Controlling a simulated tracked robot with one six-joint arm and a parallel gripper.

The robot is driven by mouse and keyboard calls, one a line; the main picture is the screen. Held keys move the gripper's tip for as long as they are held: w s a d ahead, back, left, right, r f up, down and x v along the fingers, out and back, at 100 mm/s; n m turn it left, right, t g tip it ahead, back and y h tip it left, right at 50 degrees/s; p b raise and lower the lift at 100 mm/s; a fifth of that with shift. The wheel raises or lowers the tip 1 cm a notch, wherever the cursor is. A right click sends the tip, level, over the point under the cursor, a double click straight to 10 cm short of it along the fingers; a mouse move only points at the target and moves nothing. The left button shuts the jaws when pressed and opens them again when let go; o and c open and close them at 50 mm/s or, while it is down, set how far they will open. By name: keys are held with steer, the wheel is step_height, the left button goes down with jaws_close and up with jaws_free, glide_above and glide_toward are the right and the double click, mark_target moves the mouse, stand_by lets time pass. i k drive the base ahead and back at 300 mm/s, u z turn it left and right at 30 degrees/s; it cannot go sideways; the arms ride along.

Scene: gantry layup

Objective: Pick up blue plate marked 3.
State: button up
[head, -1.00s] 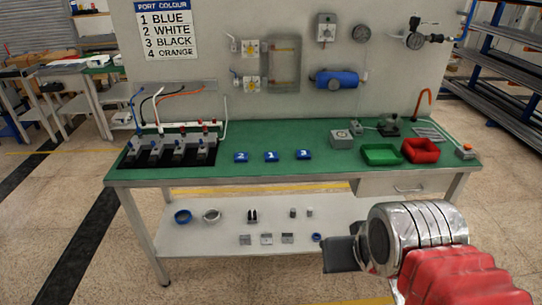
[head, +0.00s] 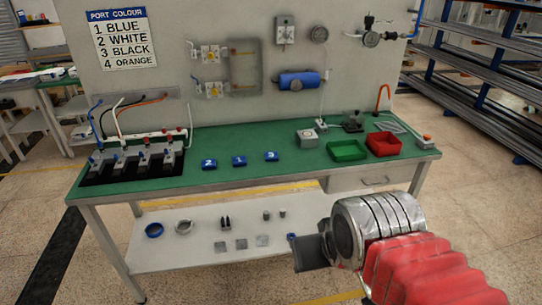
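Three small blue plates lie in a row on the green bench top (head: 290,180). The plate at the right of the row (head: 271,156) bears a white mark that looks like a 3. The middle plate (head: 239,161) looks marked 1, and the left plate (head: 209,165) looks marked 2. My gripper (head: 308,254) is at the lower right in front of the bench, apart from the plates. Its dark fingers are seen from the side, so I cannot tell if they are open. I see nothing held in it.
A green bin (head: 347,151) and a red bin (head: 383,144) stand right of the plates, near a grey box (head: 307,138). A valve bank with hoses (head: 143,158) is at the left. Small parts lie on the lower shelf (head: 200,263). Floor is clear at lower right.

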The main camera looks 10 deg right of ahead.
mark_target(269, 157)
steer(key=k, duration=0.65)
steer(key=u, duration=0.7)
steer(key=i, duration=0.95)
steer(key=u, duration=0.5)
steer(key=i, duration=0.85)
steer(key=z, duration=0.75)
steer(key=i, duration=0.65)
steer(key=z, duration=0.5)
